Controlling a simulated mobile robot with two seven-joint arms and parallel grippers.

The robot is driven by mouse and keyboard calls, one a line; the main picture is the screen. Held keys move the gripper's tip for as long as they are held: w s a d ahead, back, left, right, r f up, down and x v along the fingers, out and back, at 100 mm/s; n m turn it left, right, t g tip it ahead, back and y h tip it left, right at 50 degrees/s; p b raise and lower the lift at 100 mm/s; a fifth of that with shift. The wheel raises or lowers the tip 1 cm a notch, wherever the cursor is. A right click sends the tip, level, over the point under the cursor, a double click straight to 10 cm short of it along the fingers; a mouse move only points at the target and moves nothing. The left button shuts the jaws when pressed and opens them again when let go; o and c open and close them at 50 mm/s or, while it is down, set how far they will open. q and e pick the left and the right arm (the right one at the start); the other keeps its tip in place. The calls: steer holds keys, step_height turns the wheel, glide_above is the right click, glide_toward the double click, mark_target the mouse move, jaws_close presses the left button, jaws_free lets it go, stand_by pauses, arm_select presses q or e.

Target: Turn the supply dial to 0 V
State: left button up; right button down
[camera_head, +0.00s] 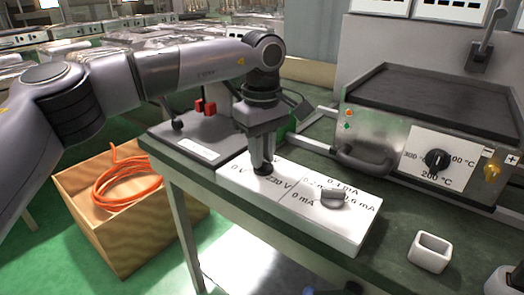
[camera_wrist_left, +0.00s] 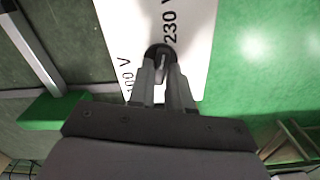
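The supply dial (camera_head: 262,171) is a small black round knob on the white panel (camera_head: 315,228), with "0 V" and "230 V" printed near it. In the left wrist view the dial (camera_wrist_left: 158,51) sits beside the "230 V" print, with "100 V" at the lower left. My left gripper (camera_head: 262,160) points down at the dial. Its two fingertips (camera_wrist_left: 163,70) are at the knob, one on each side of a thin ridge. I cannot tell whether they press on it. The ridge's exact pointing is partly hidden by the fingers. My right gripper is not in view.
A grey current dial (camera_head: 334,198) with mA marks sits on the same panel. The heating unit (camera_head: 440,145) with a temperature knob (camera_head: 437,160) stands behind right. A white square cup (camera_head: 430,252) is at the right. A wooden box (camera_head: 85,200) with orange cable stands on the floor.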

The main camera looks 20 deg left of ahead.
arm_select(q)
jaws_close()
